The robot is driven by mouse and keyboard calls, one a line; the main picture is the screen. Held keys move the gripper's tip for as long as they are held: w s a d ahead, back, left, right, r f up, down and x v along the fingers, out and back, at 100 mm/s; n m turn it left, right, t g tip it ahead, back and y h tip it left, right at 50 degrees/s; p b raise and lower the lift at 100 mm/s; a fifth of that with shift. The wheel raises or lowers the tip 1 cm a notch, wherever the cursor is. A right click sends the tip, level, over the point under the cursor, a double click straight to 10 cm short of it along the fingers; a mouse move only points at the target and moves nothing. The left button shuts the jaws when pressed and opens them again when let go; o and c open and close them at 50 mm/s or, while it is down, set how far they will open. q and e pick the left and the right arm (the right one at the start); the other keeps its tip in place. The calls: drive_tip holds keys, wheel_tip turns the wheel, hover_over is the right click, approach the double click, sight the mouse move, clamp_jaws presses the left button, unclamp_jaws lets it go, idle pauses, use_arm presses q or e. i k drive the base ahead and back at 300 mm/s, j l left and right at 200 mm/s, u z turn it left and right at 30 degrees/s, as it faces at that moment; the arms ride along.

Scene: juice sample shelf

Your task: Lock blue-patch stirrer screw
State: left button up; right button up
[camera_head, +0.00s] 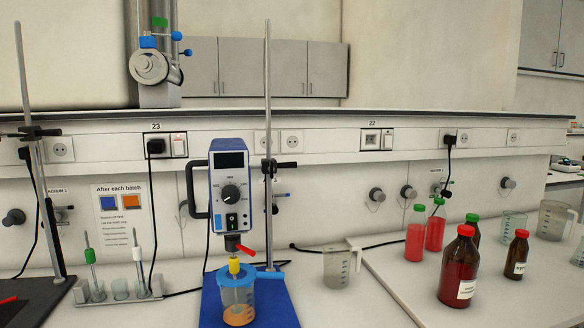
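A blue overhead stirrer (231,185) with a dark display and a round dial hangs on a metal stand rod (267,90). Under its head is a dark chuck with a red lever-like screw (246,251) sticking out to the right and down. A yellow piece (234,265) sits just below the chuck. Below it a clear beaker (238,300) with a blue rim and some orange liquid stands on a blue base plate (280,308). I cannot tell whether the screw is tight. Neither of my grippers is in view.
A rack (118,294) with probes stands left of the stirrer. Another stand rod (38,150) rises at far left. An empty clear jug (341,265) stands right of the stirrer. Brown bottles (461,268) and red juice bottles (416,240) stand on the right tray. A cable runs behind.

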sight(271, 169)
drive_tip(key=i+l+u, duration=0.25)
drive_tip(key=l+u, duration=0.2)
drive_tip(key=l, duration=0.2)
drive_tip(key=i+l+u, duration=0.1)
drive_tip(key=l+u, duration=0.15)
drive_tip(key=l, duration=0.15)
drive_tip(key=i+l+u, duration=0.1)
drive_tip(key=l+u, duration=0.15)
drive_tip(key=l, duration=0.15)
drive_tip(key=u, duration=0.3)
